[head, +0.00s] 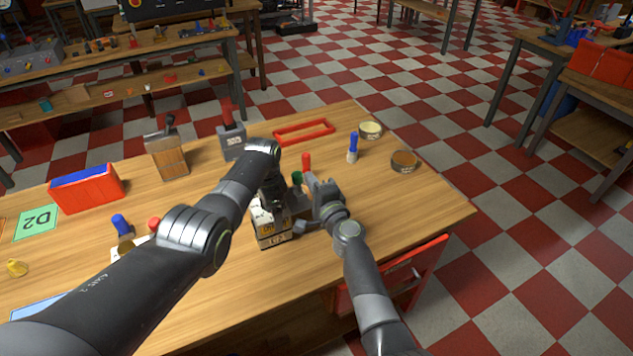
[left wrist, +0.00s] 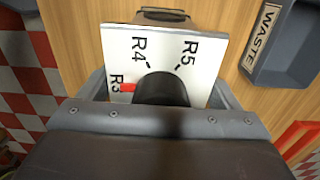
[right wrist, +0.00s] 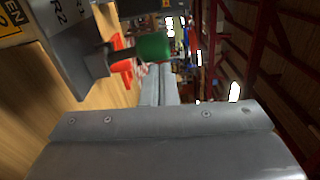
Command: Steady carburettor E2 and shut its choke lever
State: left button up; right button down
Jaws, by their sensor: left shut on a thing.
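The carburettor, a grey block with yellow and white labels (head: 272,238), stands on the workbench, partly hidden by my arms; I cannot read its name surely. In the left wrist view its white top plate (left wrist: 118,45), marked R3, R4 and R5, carries a black knob (left wrist: 160,89). My left gripper (head: 266,192) has its fingers on either side of the body and is shut on it.
A red bin (head: 88,190) and green D2 card (head: 38,222) are left. The right bench corner is clear.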

jog(key=shift+s+a, duration=0.2)
jog(key=shift+a, duration=0.25)
pick_arm(q)
jog(key=shift+d, duration=0.1)
pick_arm(e)
jog(key=shift+d, duration=0.25)
jog(key=s+d, duration=0.8)
jog(key=shift+d+r, duration=0.2)
jog(key=shift+d, duration=0.05)
pick_arm(q)
jog(key=o, duration=1)
jog(key=shift+o, duration=0.2)
jog(key=shift+r, duration=0.1)
